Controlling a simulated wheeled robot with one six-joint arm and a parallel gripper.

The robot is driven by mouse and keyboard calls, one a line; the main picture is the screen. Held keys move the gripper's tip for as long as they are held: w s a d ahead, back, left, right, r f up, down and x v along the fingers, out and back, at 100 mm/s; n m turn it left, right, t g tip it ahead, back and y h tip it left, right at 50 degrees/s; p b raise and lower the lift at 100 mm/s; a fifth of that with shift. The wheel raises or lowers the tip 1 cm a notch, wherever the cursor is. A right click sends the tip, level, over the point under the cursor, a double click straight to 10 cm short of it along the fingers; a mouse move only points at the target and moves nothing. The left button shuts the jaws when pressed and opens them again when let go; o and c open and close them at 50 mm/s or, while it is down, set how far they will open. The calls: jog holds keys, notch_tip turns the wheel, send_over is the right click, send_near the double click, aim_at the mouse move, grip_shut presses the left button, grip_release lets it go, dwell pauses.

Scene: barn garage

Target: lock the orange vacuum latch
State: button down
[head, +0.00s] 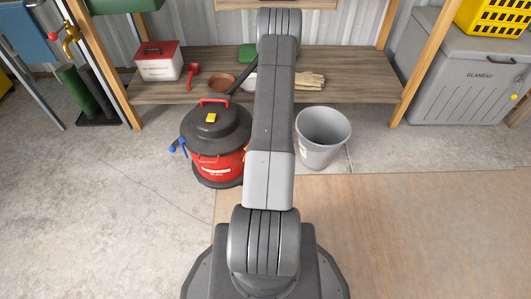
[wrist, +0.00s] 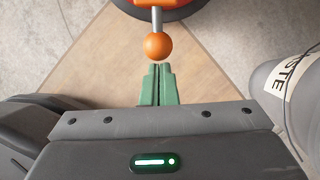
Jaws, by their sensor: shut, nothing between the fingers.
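The red vacuum (head: 217,160) with a black lid stands on the floor left of my arm in the head view. Blue latch parts show on its left side. In the wrist view, an orange ball knob (wrist: 158,46) on a short grey stem sticks out from an orange part (wrist: 160,3) at the top edge, with a dark rim behind it. My gripper (wrist: 159,68) has green fingers, shut together and empty. Their tips sit just below the knob in the picture, with a small gap between. My arm hides the gripper and the orange latch in the head view.
A grey waste bin (head: 322,138) stands close on the right and also shows in the wrist view (wrist: 290,95). A wooden bench (head: 350,75) with a toolbox, gloves and a bowl is behind. A grey chest (head: 455,80) stands at the right. The left floor is clear.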

jog(key=r, duration=0.1)
jog(key=p, duration=0.1)
jog(key=a+r, duration=0.1)
jog(key=shift+w+r+p, duration=0.3)
jog(key=shift+w+p, duration=0.05)
jog(key=shift+w, duration=0.05)
dwell(0.5)
jog(key=p+v, duration=0.3)
jog(key=v, duration=0.8)
jog(key=shift+d+r, duration=0.2)
jog(key=shift+r, duration=0.1)
